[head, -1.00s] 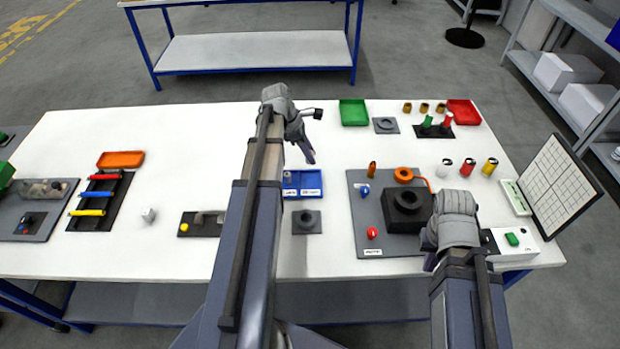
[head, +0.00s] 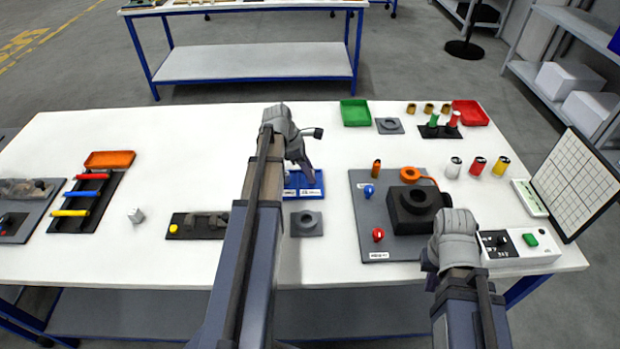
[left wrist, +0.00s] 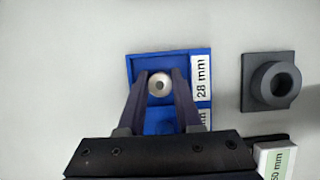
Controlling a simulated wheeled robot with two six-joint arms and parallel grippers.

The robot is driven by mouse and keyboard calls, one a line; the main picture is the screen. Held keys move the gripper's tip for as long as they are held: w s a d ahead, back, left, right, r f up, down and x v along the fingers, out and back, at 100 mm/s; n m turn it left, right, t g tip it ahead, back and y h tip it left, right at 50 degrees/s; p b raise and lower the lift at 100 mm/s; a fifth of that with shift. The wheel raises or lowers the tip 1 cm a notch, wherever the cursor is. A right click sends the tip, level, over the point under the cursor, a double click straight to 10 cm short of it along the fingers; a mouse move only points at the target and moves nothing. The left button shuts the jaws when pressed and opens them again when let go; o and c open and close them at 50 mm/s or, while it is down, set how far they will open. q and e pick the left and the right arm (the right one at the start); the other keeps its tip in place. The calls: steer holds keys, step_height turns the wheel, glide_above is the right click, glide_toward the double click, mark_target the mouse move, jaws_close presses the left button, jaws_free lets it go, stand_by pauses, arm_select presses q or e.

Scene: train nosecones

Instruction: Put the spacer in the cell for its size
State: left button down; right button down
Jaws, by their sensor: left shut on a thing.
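The spacer (left wrist: 159,84) is a small pale round piece with a hole in its middle, seen end-on between my left fingertips in the left wrist view. My left gripper (left wrist: 160,88) is shut on it, over the blue tray's cell labelled 28 mm. I cannot tell whether the spacer touches the cell floor. The blue tray (left wrist: 170,54) has another cell, mostly covered by the gripper, with its label partly hidden. In the head view, my left gripper (head: 306,177) is at the blue tray (head: 318,192). My right gripper's fingers are hidden behind its wrist.
A grey block with a round socket (left wrist: 271,81) stands beside the tray. It also shows in the head view (head: 306,223). A grey board with a black block (head: 418,208) lies to the right.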

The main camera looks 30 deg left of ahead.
arm_select(q)
steer(key=shift+f, duration=0.2)
steer(key=shift+f, duration=0.15)
steer(key=c, duration=0.6)
jaws_free()
steer(key=shift+r, duration=0.2)
steer(key=shift+r+p, duration=0.4)
steer(key=shift+p, duration=0.05)
steer(key=p+v, duration=1)
steer(key=v, duration=0.1)
steer(key=shift+s+a+r+p, duration=0.15)
steer(key=shift+s+r+p, duration=0.05)
steer(key=shift+p, duration=0.1)
steer(key=shift+f, duration=0.1)
